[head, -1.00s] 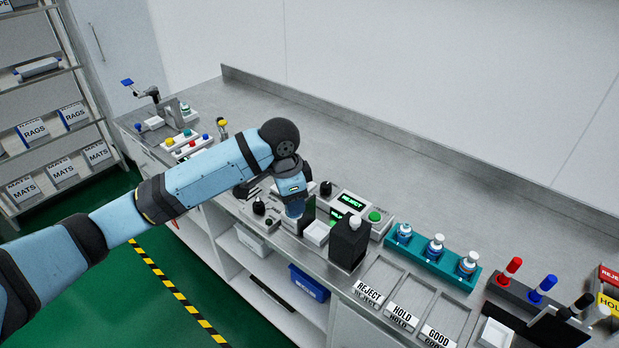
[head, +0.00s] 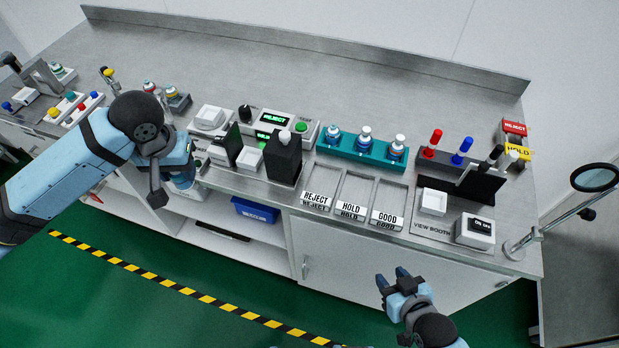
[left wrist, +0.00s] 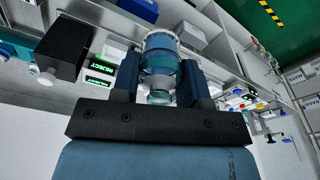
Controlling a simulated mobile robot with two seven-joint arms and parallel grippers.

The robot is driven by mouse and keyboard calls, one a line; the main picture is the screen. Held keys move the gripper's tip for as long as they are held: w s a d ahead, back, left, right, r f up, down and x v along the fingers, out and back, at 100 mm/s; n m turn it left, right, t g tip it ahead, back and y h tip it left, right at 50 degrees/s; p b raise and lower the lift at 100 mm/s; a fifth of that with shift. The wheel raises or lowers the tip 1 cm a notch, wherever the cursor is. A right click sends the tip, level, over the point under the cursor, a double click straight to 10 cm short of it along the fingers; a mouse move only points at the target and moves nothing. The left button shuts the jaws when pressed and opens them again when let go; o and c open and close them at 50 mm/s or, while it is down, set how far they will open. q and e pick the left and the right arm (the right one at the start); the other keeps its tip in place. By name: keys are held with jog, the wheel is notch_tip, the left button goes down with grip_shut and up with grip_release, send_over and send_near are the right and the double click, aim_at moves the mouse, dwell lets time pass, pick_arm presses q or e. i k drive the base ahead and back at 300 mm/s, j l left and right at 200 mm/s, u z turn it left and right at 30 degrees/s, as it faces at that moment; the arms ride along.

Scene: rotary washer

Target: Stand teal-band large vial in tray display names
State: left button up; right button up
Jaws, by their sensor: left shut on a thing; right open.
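My left gripper (head: 172,190) is shut on a vial with a teal band (left wrist: 160,60), seen clear in the left wrist view between the two fingers. In the head view the arm largely hides the vial. The gripper is at the bench's front edge, left of the tray. The display (head: 275,119) reads REJECT in green. The tray has three empty compartments labelled REJECT (head: 315,200), HOLD (head: 350,209) and GOOD (head: 387,218). My right gripper (head: 394,280) is open and empty in front of the bench, below the tray.
A black box (head: 284,160) with a white top stands left of the tray. A teal rack (head: 350,151) with three vials is behind it. Coloured markers (head: 462,150), a view booth (head: 432,226) and a magnifier (head: 594,178) are to the right. The bench's back strip is clear.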

aim_at(323, 182)
jog(key=j+z, duration=0.45)
jog(key=j, duration=0.3)
jog(key=z, duration=0.75)
